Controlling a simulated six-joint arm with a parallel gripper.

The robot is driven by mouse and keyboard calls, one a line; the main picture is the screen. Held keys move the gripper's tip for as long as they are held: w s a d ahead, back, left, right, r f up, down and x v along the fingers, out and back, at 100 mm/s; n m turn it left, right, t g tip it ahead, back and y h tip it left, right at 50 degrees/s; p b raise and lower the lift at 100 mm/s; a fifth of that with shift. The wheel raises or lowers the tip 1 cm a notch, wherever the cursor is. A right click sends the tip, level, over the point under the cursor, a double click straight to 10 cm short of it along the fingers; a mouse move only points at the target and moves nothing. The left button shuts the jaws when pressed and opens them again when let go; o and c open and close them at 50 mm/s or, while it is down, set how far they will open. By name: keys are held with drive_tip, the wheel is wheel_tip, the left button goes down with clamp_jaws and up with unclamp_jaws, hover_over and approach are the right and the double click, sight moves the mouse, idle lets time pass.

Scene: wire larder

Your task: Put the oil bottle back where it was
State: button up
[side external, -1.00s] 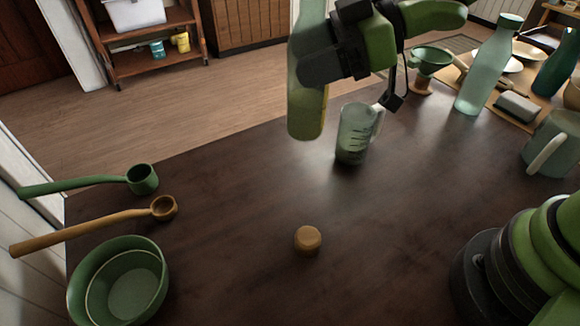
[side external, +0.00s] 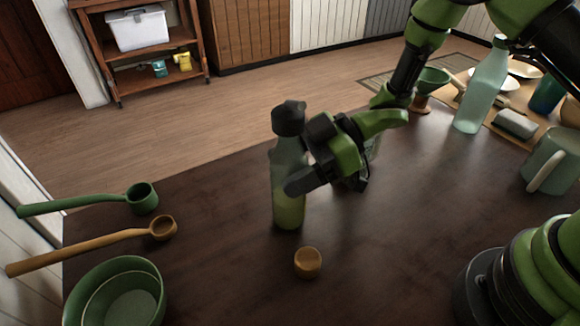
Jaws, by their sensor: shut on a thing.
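The oil bottle (side external: 288,208) is a clear greenish bottle with yellow-green oil low inside and a black top. It stands upright near the middle of the dark table. My gripper (side external: 294,172) is shut on its body from the right, with one dark finger across its front. The bottle's base is at or just above the table; I cannot tell whether it touches. A round tan stopper (side external: 308,263) lies on the table in front of the bottle, apart from it.
A measuring cup (side external: 373,148) is mostly hidden behind my gripper. A green ladle (side external: 140,198), a wooden ladle (side external: 162,228) and a green bowl (side external: 120,290) lie at left. A tall glass bottle (side external: 480,95) and a mug (side external: 553,160) stand at right.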

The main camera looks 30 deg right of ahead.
drive_tip(key=shift+f, duration=0.3)
drive_tip(key=o, duration=1.4)
